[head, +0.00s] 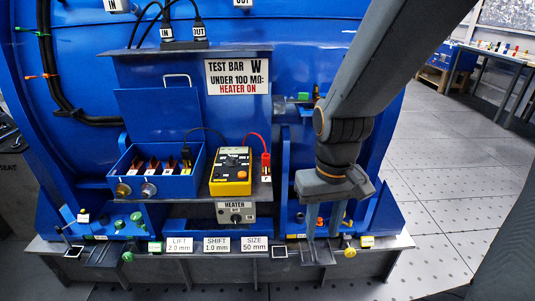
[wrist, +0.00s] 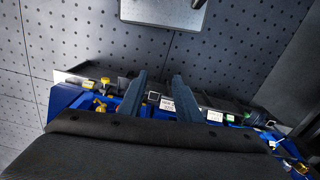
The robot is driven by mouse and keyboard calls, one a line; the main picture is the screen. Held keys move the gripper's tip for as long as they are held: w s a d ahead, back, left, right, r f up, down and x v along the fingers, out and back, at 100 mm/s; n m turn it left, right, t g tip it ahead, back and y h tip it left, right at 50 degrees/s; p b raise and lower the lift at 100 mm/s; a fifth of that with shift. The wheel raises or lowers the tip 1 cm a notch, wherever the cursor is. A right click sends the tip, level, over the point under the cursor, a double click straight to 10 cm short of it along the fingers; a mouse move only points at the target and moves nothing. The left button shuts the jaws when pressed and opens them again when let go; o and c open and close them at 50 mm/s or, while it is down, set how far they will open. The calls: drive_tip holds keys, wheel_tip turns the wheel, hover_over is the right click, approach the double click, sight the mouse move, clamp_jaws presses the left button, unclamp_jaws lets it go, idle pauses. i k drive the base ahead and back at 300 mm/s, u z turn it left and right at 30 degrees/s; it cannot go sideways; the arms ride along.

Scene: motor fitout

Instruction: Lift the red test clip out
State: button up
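My gripper (head: 321,238) is to the right of the clip and lower, pointing down over the front base ledge. Its fingers are apart with nothing between them, as the wrist view (wrist: 159,82) also shows. I cannot make out the clip in the wrist view.
A blue open box (head: 155,187) with several coloured pieces and a black clip (head: 187,156) stands left of the meter. A heater box (head: 236,213) hangs under the shelf. Small knobs and labels line the base ledge (head: 215,256). Perforated floor (head: 445,205) is clear at right.

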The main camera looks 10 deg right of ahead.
sight(265, 158)
drive_tip(key=i, duration=0.15)
drive_tip(key=u, duration=0.25)
drive_tip(key=k, duration=0.5)
drive_tip(key=u, duration=1.35)
drive_tip(key=i, duration=0.8)
drive_tip(key=z, duration=1.8)
drive_tip(key=i, duration=0.5)
drive_tip(key=z, duration=0.05)
